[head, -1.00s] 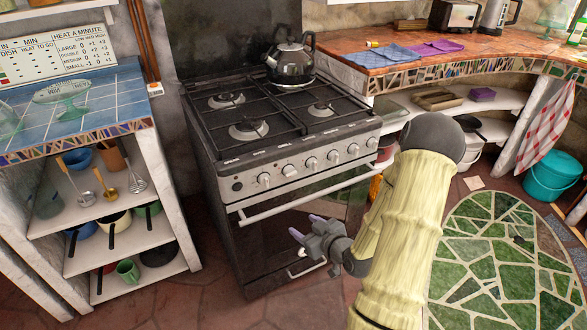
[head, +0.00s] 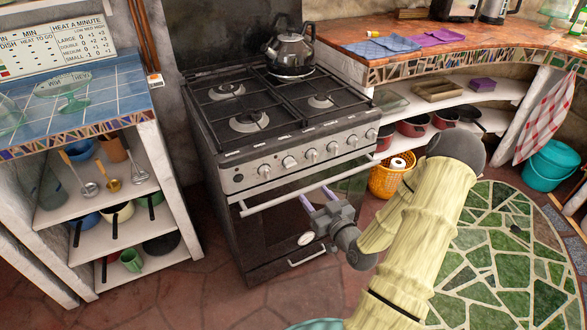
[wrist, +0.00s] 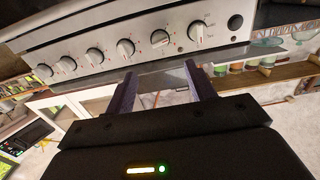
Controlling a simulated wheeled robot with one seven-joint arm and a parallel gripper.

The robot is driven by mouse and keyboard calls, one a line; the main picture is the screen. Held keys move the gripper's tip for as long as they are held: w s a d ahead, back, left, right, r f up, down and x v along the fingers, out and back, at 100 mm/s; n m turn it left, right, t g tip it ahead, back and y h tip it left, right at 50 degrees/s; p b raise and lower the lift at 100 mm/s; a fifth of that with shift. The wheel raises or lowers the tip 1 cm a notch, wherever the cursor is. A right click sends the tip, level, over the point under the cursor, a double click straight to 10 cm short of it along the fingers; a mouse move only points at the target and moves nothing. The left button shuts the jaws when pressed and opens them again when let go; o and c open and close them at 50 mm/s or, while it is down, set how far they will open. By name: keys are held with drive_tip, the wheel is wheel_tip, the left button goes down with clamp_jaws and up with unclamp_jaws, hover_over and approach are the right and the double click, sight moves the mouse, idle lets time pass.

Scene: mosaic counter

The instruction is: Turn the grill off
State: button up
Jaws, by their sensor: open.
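The stove (head: 285,215) has a silver control panel (head: 300,167) with a row of several pale knobs above the oven door handle (head: 305,190). I cannot tell which knob is the grill's. My gripper (head: 315,195) is open and empty in front of the oven door handle area, below the knobs, pointing toward the panel. In the wrist view, the panel appears flipped, and my gripper (wrist: 160,75) has its two fingers apart. A knob with a red mark (wrist: 160,38) lies beyond and roughly between the fingertips, not touched. The knobs' exact settings are too small to read.
A kettle (head: 290,50) stands on the back right burner. A blue-tiled counter (head: 90,95) with shelves is at left. A wooden counter with mosaic edge (head: 440,65) curves at right. An orange basket (head: 390,178) stands on the floor right of the stove.

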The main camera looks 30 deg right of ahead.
sight(290, 164)
drive_tip(key=w, duration=1.4)
drive_tip(key=shift+a, duration=0.2)
drive_tip(key=c, duration=1)
